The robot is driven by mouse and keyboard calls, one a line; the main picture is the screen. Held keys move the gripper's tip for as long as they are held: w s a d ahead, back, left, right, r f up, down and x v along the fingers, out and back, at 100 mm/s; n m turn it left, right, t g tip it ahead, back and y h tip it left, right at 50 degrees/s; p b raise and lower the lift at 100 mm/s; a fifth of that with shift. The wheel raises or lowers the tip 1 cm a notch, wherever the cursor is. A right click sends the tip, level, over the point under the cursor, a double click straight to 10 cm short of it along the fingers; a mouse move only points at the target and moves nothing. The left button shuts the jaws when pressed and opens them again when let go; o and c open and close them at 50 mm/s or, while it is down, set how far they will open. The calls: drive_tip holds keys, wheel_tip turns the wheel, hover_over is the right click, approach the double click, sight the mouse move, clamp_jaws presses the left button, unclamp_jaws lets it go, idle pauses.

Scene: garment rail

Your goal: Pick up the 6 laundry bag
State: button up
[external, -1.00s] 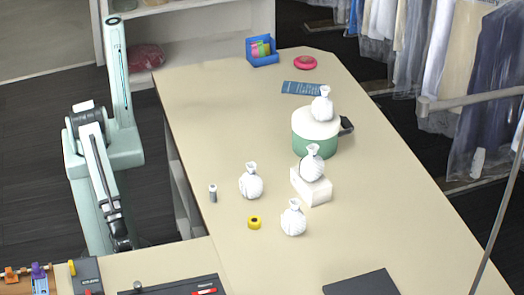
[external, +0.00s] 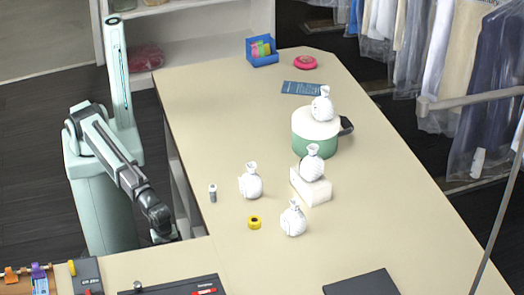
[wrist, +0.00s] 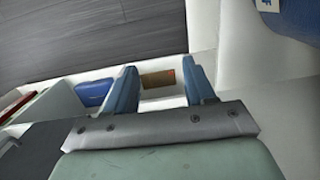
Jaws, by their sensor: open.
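Several white tied laundry bags stand apart on the long table in the external view. One bag (external: 322,106) sits on a green and white round pot (external: 314,140). One bag (external: 312,165) sits on a white block (external: 312,190). Two stand on the tabletop, a left bag (external: 251,182) and a front bag (external: 293,219). No number is legible on any bag. My gripper (external: 165,237) is low beside the table's left edge, away from every bag. In the wrist view its two blue fingers (wrist: 160,82) are apart with nothing between them.
A small grey cylinder (external: 213,193) and a yellow tape roll (external: 254,222) lie near the left bag. A blue holder (external: 262,52), a pink round item (external: 304,62) and a blue card (external: 302,88) are farther back. A dark flat item (external: 361,282) lies at the front.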

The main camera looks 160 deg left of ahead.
drive_tip(key=w+a+r+n+t, duration=0.1)
drive_tip(key=w+a+r+t, duration=0.2)
drive_tip(key=r, duration=0.5)
drive_tip(key=w+a+r+t, duration=0.1)
drive_tip(key=w+a+r, duration=0.1)
drive_tip(key=w+r, duration=0.45)
drive_tip(key=w+a+r+n+t, duration=0.1)
drive_tip(key=w+a+r+t, duration=0.2)
drive_tip(key=r, duration=0.5)
wheel_tip(320, 180, up, 22)
drive_tip(key=n+g+y, duration=0.3)
drive_tip(key=n, duration=0.5)
hover_over(251, 165)
drive_tip(key=s+d, duration=0.3)
drive_tip(key=d, duration=0.1)
drive_tip(key=x, duration=0.7)
drive_tip(key=shift+w, duration=0.2)
drive_tip(key=shift+x, duration=2.85)
drive_tip(key=shift+a+r, duration=0.1)
drive_tip(key=shift+a, duration=0.05)
